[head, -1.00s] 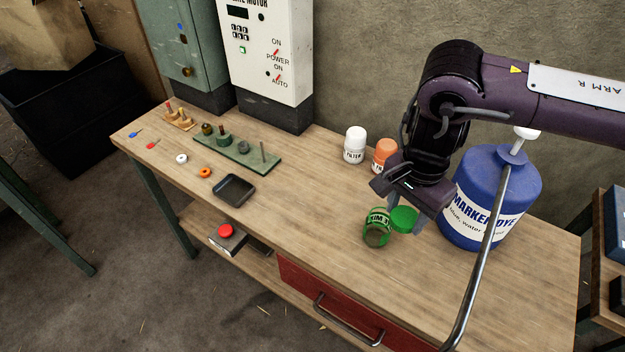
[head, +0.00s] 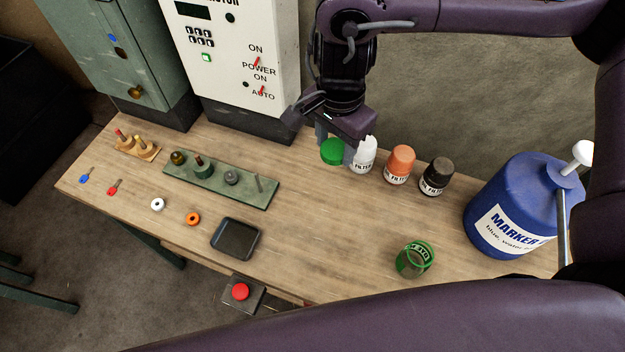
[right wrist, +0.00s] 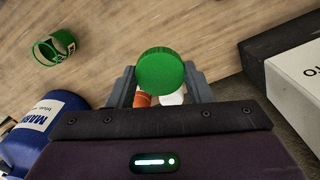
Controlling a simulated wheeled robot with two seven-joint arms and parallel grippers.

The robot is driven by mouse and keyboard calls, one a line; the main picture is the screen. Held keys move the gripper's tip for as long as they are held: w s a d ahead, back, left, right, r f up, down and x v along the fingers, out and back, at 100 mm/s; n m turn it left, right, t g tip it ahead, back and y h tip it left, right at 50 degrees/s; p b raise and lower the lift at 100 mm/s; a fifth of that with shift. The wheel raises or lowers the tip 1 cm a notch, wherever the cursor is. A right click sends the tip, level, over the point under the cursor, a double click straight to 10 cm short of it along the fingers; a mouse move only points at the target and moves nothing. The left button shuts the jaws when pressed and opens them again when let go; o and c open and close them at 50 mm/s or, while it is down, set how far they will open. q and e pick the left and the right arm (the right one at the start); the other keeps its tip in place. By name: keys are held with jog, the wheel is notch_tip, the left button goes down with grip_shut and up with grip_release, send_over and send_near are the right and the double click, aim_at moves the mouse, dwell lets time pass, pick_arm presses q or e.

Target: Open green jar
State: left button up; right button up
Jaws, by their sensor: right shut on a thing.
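The green jar (head: 415,259) stands on the bench at the front right with its mouth uncovered. In the right wrist view the jar (right wrist: 54,47) shows at the upper left. My right gripper (head: 338,150) is shut on the green lid (head: 331,151) and holds it above the bench, near the white filter bottle. The lid (right wrist: 161,71) sits between both fingers in the right wrist view. My left gripper is not in view.
White (head: 363,154), orange (head: 399,165) and black (head: 436,177) filter bottles stand behind the jar. A blue marker dye jug (head: 490,225) is at the right. A black tray (head: 236,239) and a green peg board (head: 255,188) lie left. Bench between tray and jar is clear.

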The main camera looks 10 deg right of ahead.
jog(key=shift+a, duration=1.2)
notch_tip(320, 180, down, 6)
jog(key=s, duration=0.1)
send_over(322, 204)
notch_tip(322, 204, down, 8)
jog(key=shift+s+f+b, duration=0.1)
jog(key=shift+f+b, duration=0.1)
jog(key=shift+b, duration=0.1)
pick_arm(q)
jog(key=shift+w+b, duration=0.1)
jog(key=shift+b, duration=0.25)
pick_arm(e)
jog(key=shift+f, duration=2.05)
jog(key=shift+f, duration=0.25)
jog(key=o, duration=1.1)
jog(key=shift+r, duration=0.1)
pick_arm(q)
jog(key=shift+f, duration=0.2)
